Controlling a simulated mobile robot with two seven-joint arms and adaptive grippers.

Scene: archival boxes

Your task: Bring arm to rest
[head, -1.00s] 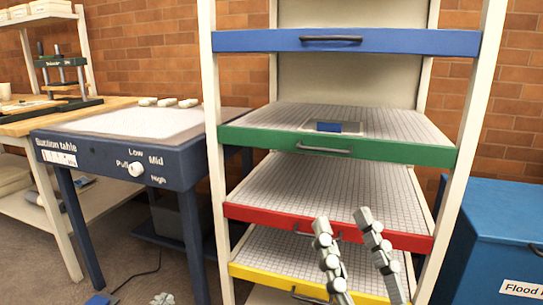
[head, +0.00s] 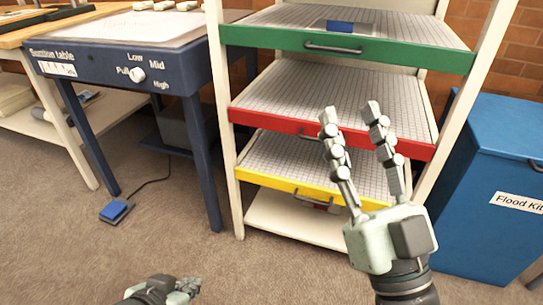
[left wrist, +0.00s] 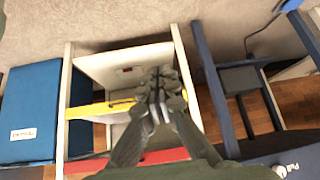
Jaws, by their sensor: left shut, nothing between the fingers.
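My left gripper (head: 192,285) is low at the bottom edge of the head view, over the carpet and left of the rack. Its fingers are closed together and empty; they also show in the left wrist view (left wrist: 158,84). My right gripper (head: 350,112) is raised in front of the rack, fingers pointing up and spread apart. Nothing shows between them. Its fingers cover part of the red-fronted shelf (head: 274,122) and the yellow-fronted shelf (head: 280,184).
The rack's green-fronted shelf (head: 400,56) holds a small blue-topped object (head: 341,26). The blue suction table (head: 110,72) stands left, with a blue pedal (head: 115,211) on the floor. A blue flood kit box (head: 498,150) stands right. Carpet between is clear.

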